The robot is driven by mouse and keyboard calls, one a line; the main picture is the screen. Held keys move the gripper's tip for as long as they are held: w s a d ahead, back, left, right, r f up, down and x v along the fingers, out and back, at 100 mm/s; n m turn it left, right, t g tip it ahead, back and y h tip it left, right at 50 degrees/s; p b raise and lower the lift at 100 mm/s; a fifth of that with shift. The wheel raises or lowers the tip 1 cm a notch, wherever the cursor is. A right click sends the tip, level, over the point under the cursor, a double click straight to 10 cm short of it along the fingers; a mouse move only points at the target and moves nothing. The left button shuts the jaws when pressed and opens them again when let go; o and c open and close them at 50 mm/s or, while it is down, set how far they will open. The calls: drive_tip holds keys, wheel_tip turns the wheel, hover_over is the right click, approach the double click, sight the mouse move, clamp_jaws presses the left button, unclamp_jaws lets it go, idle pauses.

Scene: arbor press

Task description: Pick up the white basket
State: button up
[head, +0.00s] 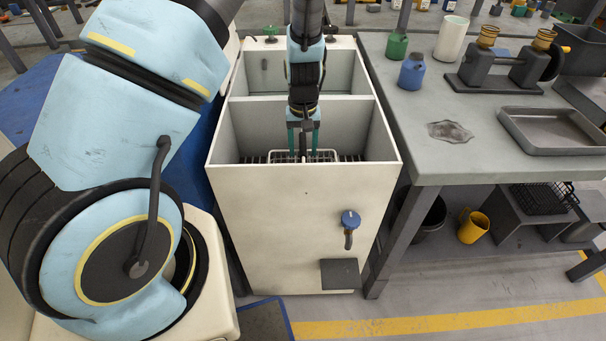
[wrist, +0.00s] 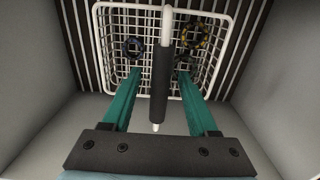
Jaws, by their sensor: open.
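The white basket (head: 322,156) is a wire basket inside the front compartment of the cream tank (head: 245,118). In the wrist view the basket (wrist: 108,42) fills the upper middle, with a bar-like handle with a dark grip (wrist: 160,80) across its middle. A few dark round parts (wrist: 134,46) lie in it, one with yellow on it. My gripper (head: 303,126) reaches down into the tank above the basket. Its green fingers (wrist: 160,74) are open, one on each side of the handle, apart from it. Most of the basket is hidden by the tank's front wall in the head view.
The tank walls stand close around my gripper, and a slatted rack (wrist: 78,50) lies under the basket. A grey workbench (head: 460,110) stands to the right with a tray (head: 555,130), a blue bottle (head: 412,72) and a white cylinder (head: 451,38).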

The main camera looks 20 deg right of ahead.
wheel_tip(320, 180, down, 2)
drive_tip(key=shift+f, duration=0.2)
drive_tip(key=shift+c, duration=0.2)
clamp_jaws()
idle(1.2)
